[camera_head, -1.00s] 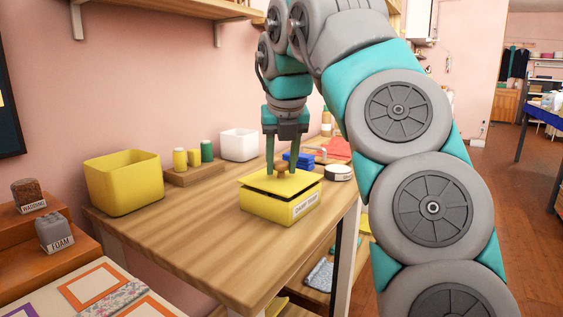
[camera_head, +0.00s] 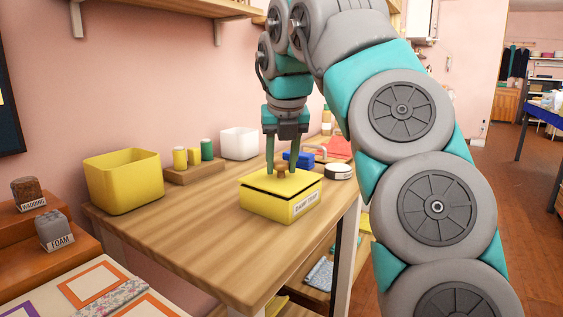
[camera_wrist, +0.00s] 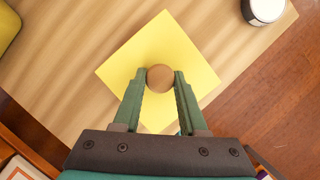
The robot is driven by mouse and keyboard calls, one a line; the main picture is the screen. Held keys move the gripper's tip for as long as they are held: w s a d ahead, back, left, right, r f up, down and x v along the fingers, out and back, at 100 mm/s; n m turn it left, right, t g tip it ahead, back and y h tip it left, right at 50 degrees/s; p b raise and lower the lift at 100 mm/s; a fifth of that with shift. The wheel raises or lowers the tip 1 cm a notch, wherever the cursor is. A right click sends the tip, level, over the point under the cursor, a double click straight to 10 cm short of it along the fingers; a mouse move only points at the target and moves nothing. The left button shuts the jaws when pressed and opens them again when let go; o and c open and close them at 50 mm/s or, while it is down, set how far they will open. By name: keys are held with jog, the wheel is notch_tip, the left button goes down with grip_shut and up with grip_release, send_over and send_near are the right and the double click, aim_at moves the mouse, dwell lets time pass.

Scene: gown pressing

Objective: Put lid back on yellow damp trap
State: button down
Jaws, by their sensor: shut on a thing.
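The yellow damp trap (camera_head: 291,208) is a box with a "DAMP TRAP" label, standing on the wooden table. Its yellow lid (camera_head: 262,184) lies over the box top, with a dark gap along the front left edge; whether it is fully seated there I cannot tell. The lid also shows from above in the wrist view (camera_wrist: 150,48), where it hides the box. My gripper (camera_head: 283,172) is shut on the lid's round brown knob (camera_wrist: 160,78), with one green finger on each side of it.
The wooden table (camera_head: 215,235) is clear in front of the box. A yellow bin (camera_head: 124,182), thread spools (camera_head: 193,156) on a wooden block and a white container (camera_head: 239,144) stand behind to the left. A blue object (camera_head: 299,159) and a round white-topped tin (camera_head: 340,171) are close behind right.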

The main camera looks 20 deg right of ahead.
jog(key=shift+f, duration=0.25)
dwell(0.3)
grip_release()
dwell(0.8)
jog(key=shift+r, duration=0.1)
jog(key=shift+r+p, duration=2.9)
jog(key=shift+r, duration=0.55)
grip_shut()
